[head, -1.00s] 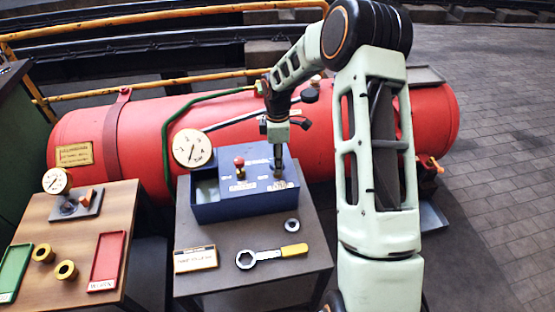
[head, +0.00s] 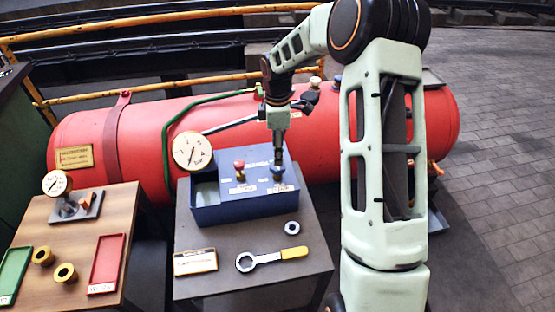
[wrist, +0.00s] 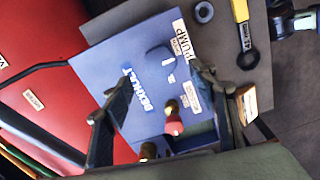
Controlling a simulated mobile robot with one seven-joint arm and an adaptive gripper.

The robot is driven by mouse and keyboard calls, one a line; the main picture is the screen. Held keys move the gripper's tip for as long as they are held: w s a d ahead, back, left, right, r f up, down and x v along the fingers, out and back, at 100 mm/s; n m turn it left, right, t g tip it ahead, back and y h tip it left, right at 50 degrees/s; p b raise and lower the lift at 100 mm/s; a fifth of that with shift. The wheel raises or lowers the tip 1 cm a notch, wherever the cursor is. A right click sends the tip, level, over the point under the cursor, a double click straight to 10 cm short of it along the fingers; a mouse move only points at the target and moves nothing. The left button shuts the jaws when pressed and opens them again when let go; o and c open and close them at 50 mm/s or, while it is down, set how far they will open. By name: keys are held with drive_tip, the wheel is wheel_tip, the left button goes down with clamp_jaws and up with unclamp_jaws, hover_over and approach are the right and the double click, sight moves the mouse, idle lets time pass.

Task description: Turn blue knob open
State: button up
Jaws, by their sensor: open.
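The blue knob (head: 277,173) sits on the right part of the blue box's top panel, and it also shows in the wrist view (wrist: 159,57). My gripper (head: 279,150) points down just above the blue knob, apart from it. In the wrist view my gripper (wrist: 164,72) has its fingers spread wide, with nothing between them. The knob's exact turn position is too small to read. A red knob (head: 239,168) stands to the left on the same blue box (head: 235,208).
A pressure gauge (head: 192,152) stands at the box's back left. A wrench (head: 270,258), a ring (head: 291,228) and a sign plate (head: 195,262) lie in front on the grey table. A red tank (head: 150,135) lies behind. A wooden table (head: 75,225) is at left.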

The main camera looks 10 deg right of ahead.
wheel_tip(320, 180, up, 6)
idle(0.6)
